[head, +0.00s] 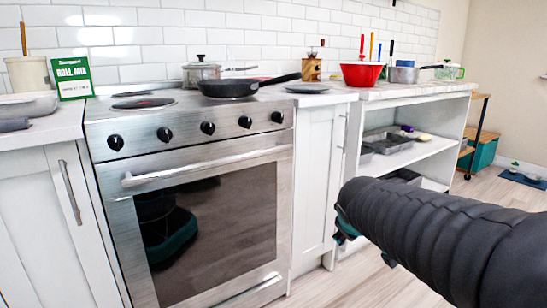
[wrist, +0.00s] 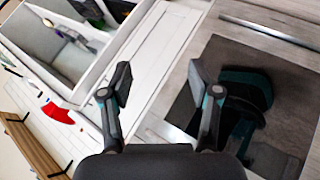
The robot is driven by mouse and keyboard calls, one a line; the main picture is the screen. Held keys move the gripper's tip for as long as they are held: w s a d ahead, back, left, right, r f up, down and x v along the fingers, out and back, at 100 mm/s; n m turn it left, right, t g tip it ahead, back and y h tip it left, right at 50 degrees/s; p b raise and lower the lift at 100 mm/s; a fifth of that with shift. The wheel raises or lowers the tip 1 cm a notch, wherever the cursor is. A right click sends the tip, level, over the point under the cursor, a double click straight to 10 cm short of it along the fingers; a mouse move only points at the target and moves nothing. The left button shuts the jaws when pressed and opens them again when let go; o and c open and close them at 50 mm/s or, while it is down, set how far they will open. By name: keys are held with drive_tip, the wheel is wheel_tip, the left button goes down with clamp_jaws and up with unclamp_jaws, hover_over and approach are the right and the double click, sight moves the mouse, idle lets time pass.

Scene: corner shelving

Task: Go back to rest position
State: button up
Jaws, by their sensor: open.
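My gripper (wrist: 158,92) is open and empty in the wrist view, its two dark fingers with teal parts spread apart. Behind the fingers are a white cabinet front and the dark oven door. In the head view my black arm reaches in from the lower right, and only a little of the teal gripper (head: 347,232) shows past its end, in front of the white cabinet (head: 317,180). The fingertips are hidden there. Nothing is held.
A steel oven (head: 200,200) with a long handle stands close ahead. A black pan (head: 228,88) and a pot (head: 200,72) sit on the stove. Open shelves (head: 425,153) with trays stand to the right. A red bowl (head: 361,75) is on the counter.

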drive_tip(key=s+a+m+g+y+p, duration=0.2)
drive_tip(key=s+m+p, duration=0.3)
drive_tip(key=s, duration=1.8)
drive_tip(key=shift+s+f+m+g, duration=0.15)
drive_tip(key=shift+s+m+g, duration=0.25)
drive_tip(key=shift+m+g, duration=0.3)
drive_tip(key=shift+d, duration=0.1)
